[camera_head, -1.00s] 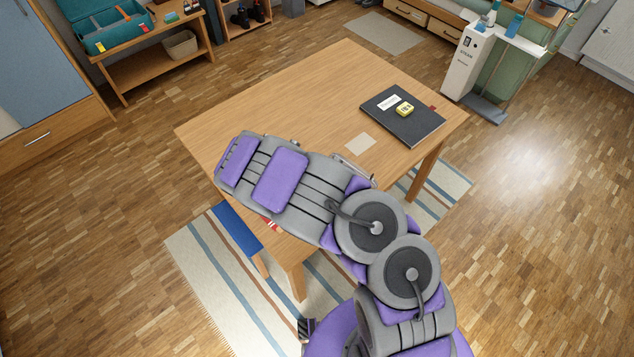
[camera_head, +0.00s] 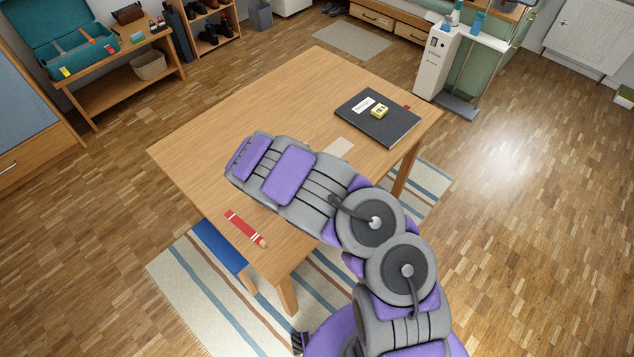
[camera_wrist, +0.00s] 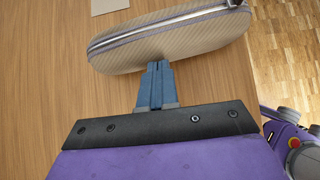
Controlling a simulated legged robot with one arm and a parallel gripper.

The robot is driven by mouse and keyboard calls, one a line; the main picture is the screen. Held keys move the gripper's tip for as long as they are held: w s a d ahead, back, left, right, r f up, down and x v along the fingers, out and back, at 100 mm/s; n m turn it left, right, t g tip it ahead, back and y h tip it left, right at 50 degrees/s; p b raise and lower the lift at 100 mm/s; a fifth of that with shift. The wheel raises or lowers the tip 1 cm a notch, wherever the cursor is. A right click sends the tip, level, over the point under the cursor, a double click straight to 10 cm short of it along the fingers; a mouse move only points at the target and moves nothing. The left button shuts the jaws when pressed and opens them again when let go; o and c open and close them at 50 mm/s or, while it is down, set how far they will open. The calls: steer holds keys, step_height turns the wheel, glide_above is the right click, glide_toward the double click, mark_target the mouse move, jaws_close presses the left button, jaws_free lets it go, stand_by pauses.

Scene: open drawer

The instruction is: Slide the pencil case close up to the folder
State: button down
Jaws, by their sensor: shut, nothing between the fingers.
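The pencil case (camera_wrist: 172,38) is beige with fine stripes and a zip along its length, lying on the table in the wrist view. My gripper (camera_wrist: 157,66) is shut and empty. Its blue fingertips meet or overlap the case's near long side; I cannot tell whether they touch. In the head view my arm hides the gripper and the case. The dark grey folder (camera_head: 388,126) lies flat near the table's far right corner, with a white label and a small yellow object on top. The folder is not in the wrist view.
A beige paper square (camera_head: 339,147) lies between my arm and the folder; it also shows in the wrist view (camera_wrist: 109,5). A red striped item (camera_head: 245,228) lies near the table's front left edge. The table (camera_head: 270,100) is clear at the back left.

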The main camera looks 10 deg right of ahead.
steer(key=w+d, duration=0.4)
steer(key=d, duration=0.1)
steer(key=w+d, duration=0.4)
steer(key=d, duration=0.2)
steer(key=w+d, duration=0.4)
steer(key=d, duration=0.2)
steer(key=shift+w+d+b, duration=0.25)
steer(key=shift+w+b, duration=0.05)
